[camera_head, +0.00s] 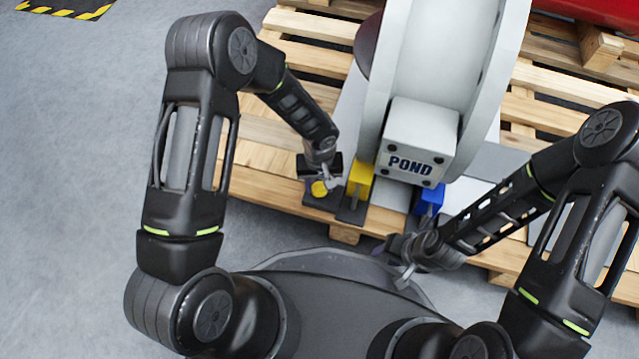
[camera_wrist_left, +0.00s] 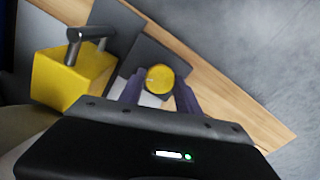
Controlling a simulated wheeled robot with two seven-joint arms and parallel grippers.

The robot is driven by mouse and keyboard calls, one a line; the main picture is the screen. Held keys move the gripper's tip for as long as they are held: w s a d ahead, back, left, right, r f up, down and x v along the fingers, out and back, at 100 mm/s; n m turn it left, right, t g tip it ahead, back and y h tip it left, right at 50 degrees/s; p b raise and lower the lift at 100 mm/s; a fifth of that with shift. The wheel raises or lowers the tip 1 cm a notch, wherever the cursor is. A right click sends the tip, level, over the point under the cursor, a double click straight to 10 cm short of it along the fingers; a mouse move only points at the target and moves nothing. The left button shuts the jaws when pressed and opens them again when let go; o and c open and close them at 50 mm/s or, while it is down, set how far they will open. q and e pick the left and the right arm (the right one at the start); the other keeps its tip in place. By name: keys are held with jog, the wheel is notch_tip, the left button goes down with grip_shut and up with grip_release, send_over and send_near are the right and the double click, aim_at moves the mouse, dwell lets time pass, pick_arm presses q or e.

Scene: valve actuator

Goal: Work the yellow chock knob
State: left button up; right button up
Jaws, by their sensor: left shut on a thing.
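The yellow chock knob (camera_wrist_left: 155,77) is round and sits between the two fingers of my left gripper (camera_wrist_left: 158,92) in the left wrist view. In the head view the knob (camera_head: 319,188) shows just below my left gripper (camera_head: 325,180), at the pallet's near edge. My left gripper is shut on it. Beside it stands a yellow block (camera_wrist_left: 72,75) with a metal bar handle, also in the head view (camera_head: 360,178). My right gripper (camera_head: 402,262) is in front of the pallet, away from the knob; its fingers are too small to read.
A large white valve body marked POND (camera_head: 420,130) stands on the wooden pallet (camera_head: 262,185), to the right of my left gripper. A blue block (camera_head: 429,199) is under its right side. A red cylinder (camera_head: 600,10) is at the top right. Grey floor (camera_head: 70,200) is clear at left.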

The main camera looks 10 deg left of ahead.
pick_arm(q)
jog(key=shift+m, duration=0.4)
grip_shut()
jog(key=m, duration=0.4)
jog(key=m+p, duration=0.1)
jog(key=m, duration=0.3)
jog(key=shift+m, duration=0.4)
jog(key=m+p, duration=0.1)
jog(key=m, duration=0.4)
jog(key=m+p, duration=0.1)
jog(key=m, duration=0.4)
jog(key=shift+m, duration=0.3)
jog(key=o, duration=1.3)
grip_release()
